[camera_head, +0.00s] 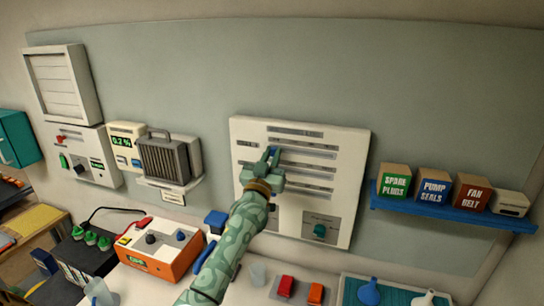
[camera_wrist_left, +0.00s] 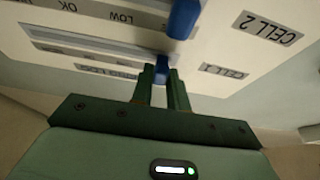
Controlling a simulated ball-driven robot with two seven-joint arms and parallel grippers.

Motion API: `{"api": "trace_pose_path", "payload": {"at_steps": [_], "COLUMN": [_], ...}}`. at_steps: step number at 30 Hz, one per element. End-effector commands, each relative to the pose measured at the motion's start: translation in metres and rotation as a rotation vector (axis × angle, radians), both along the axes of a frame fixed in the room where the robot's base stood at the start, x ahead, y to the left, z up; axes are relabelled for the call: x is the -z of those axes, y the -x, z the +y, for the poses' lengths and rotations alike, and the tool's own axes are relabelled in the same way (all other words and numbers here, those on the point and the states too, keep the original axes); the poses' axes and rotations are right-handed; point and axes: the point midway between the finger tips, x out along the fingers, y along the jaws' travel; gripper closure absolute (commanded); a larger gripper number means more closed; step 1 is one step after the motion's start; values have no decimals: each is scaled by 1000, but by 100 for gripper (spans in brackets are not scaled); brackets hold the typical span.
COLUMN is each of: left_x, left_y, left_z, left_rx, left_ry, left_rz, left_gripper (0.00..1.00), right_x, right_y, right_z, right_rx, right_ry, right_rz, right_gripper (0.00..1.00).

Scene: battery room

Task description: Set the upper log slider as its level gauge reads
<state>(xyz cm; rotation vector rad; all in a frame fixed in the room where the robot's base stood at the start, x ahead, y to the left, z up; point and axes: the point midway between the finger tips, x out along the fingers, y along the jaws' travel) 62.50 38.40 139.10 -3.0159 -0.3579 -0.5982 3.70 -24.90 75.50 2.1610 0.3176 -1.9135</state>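A white panel (camera_head: 355,145) on the back wall carries several horizontal slots and small labels too small to read in the head view. My left gripper (camera_head: 267,163) is at its upper left part. In the left wrist view the panel appears upside down, with CELL 1 (camera_wrist_left: 222,71) and CELL 2 (camera_wrist_left: 268,28) labels. A small blue slider knob (camera_wrist_left: 162,67) in the slot nearest CELL 1 sits between my left fingertips (camera_wrist_left: 161,82), which appear closed on it. A second blue knob (camera_wrist_left: 184,17) stands nearer CELL 2. I cannot make out a level gauge reading.
A blue shelf (camera_head: 440,214) with labelled boxes juts out at right. A grey finned unit (camera_head: 163,157) and a 0.2 % display (camera_head: 121,142) are at left. An orange box (camera_head: 160,250), a black battery (camera_head: 90,262) and a blue tray (camera_head: 395,290) crowd the bench below.

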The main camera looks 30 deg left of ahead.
Motion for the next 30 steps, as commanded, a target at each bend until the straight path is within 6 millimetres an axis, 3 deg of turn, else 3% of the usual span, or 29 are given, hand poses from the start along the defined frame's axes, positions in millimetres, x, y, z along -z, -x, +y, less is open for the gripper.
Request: {"api": "trace_pose_path", "payload": {"at_steps": [4,13,22,23,24,30], "left_x": [0,-1,0,0,0,0], "left_y": [-1,-11,-12,-12,-12,-12], "left_z": [-4,-47,-49,-49,-49,-49], "left_rx": [-1,2,1,1,1,1], "left_ry": [1,3,-1,-1,-1,-1], "left_rz": [0,-1,-1,-1,-1,-1], "left_gripper": [100,100,100,75,64,62], "right_x": [-2,-13,-12,-12,-12,-12], "right_y": [0,1,1,1,1,1], "right_z": [-2,-4,-8,-8,-8,-7], "right_rx": [-1,-1,-2,-2,-2,-2], "right_ry": [2,5,10,10,10,10], "right_rz": [0,1,1,1,1,1], "right_gripper": [64,64,64,64,64,64]}}
